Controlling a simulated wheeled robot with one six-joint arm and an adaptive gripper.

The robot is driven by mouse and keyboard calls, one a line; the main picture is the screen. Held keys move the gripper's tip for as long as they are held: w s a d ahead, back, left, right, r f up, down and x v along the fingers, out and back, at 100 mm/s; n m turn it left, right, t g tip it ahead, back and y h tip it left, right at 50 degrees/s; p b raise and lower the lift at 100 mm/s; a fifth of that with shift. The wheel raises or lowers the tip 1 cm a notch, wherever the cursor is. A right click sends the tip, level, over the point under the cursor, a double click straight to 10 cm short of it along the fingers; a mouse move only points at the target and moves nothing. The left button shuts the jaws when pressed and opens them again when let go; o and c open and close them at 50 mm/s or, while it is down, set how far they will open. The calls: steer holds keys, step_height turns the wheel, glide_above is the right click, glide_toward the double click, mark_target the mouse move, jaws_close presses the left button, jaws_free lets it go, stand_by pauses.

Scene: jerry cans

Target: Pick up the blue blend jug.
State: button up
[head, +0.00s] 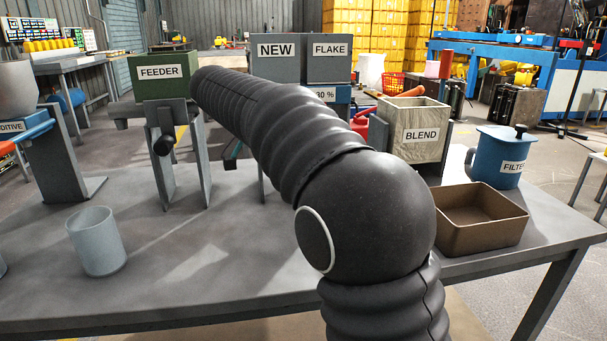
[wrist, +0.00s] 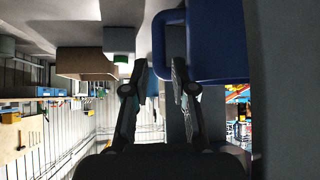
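A dark blue jug (wrist: 222,45) with a squared loop handle fills the upper right of the wrist view, close to my gripper. No label shows on it there. My gripper (wrist: 160,62) is open. Its two fingertips lie on either side of the handle's upright bar in the picture; I cannot tell whether they touch it. In the head view my arm hides the gripper and this jug. A blue lidded jug (head: 492,165) labelled FILTER stands at the right of the table. The word BLEND shows on a pale square container (head: 421,117).
The grey table (head: 185,265) holds a brown open tray (head: 476,238) at the right and a translucent cup (head: 96,241) at the left. A green FEEDER box (head: 162,88) on a stand and grey NEW and FLAKE boxes (head: 331,64) stand behind. The front middle is clear.

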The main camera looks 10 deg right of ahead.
steer(key=shift+b+x, duration=0.4)
steer(key=shift+x, duration=3.4)
steer(key=shift+s, duration=0.15)
steer(key=shift+c, duration=0.3)
jaws_close()
